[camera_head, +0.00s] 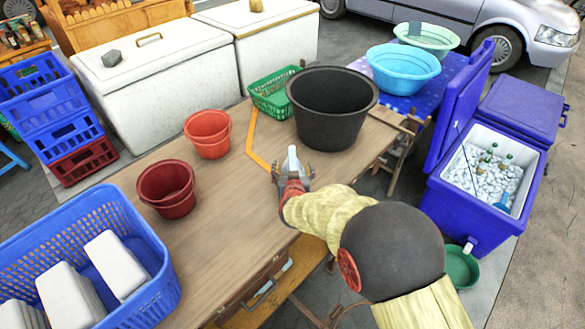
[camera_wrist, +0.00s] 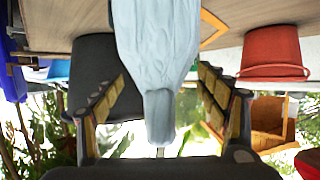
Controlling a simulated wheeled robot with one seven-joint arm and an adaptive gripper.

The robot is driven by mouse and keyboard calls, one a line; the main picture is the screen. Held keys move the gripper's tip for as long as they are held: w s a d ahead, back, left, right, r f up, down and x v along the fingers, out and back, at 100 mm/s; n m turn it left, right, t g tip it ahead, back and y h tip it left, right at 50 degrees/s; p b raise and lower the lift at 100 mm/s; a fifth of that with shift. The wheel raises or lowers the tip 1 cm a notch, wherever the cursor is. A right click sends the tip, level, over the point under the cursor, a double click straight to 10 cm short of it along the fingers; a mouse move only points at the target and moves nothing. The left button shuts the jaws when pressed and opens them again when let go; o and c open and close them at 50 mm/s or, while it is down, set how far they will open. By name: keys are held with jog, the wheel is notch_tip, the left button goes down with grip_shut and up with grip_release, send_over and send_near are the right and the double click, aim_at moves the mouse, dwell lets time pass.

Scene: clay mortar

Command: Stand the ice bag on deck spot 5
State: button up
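The pale ice bag (camera_head: 292,158) shows between the fingers of my gripper (camera_head: 292,175), over the wooden table (camera_head: 225,215). In the wrist view, which looks upside down, the bag (camera_wrist: 156,40) hangs from the top edge and narrows to a neck between the two fingers. Gaps show between the neck and both fingers of my gripper (camera_wrist: 162,85), so it looks open around the bag. Whether the fingertips touch the wider part is unclear. The bag's base is hidden in the head view. No marking readable as deck spot 5 shows; an orange line (camera_head: 251,140) runs along the table.
A black tub (camera_head: 332,118) stands close behind the gripper. Red buckets (camera_head: 208,140) (camera_head: 166,192) and a green basket (camera_head: 270,92) stand on the table. A blue crate (camera_head: 150,255) holds white blocks at left. An open blue cooler (camera_head: 460,215) with ice and bottles is at right. The table's middle is clear.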

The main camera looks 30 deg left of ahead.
jog(key=o, duration=0.4)
jog(key=shift+r, duration=0.15)
jog(key=shift+s+d+r, duration=0.1)
jog(key=shift+s, duration=0.05)
jog(key=p+v, duration=0.3)
jog(key=v, duration=0.8)
jog(key=shift+s+d, duration=0.2)
jog(key=shift+s, duration=0.1)
